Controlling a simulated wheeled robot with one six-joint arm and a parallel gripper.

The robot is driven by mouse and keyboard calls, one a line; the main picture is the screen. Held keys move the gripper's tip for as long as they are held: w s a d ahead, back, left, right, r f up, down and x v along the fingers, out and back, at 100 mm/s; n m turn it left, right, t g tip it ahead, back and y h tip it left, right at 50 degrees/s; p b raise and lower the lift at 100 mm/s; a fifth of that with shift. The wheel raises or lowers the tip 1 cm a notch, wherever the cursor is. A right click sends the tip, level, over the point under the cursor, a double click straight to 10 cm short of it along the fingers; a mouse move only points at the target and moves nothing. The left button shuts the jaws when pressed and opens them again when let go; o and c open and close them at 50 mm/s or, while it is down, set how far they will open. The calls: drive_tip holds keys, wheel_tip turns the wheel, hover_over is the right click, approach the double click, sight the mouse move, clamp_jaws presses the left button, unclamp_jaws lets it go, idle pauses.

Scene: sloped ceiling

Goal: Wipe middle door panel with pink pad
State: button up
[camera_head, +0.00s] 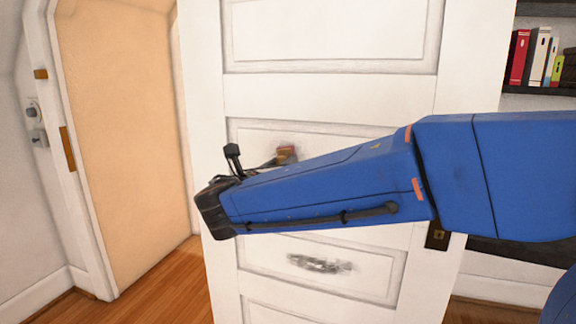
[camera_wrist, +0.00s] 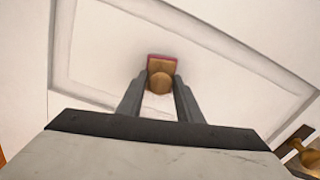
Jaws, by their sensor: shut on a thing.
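The white door (camera_head: 310,95) stands in front of me with several recessed panels. The middle door panel (camera_head: 350,139) is partly hidden behind my blue arm. It also shows in the wrist view (camera_wrist: 225,65).
A grey smear (camera_head: 320,264) marks the panel below. A brass door handle (camera_wrist: 303,153) is at the lower right of the wrist view. A bookshelf (camera_head: 545,90) stands behind the door at right. An open doorway (camera_head: 120,130) and wooden floor (camera_head: 165,285) are at left.

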idle(0.3)
drive_tip(key=shift+v, duration=3)
drive_tip(key=v, duration=0.3)
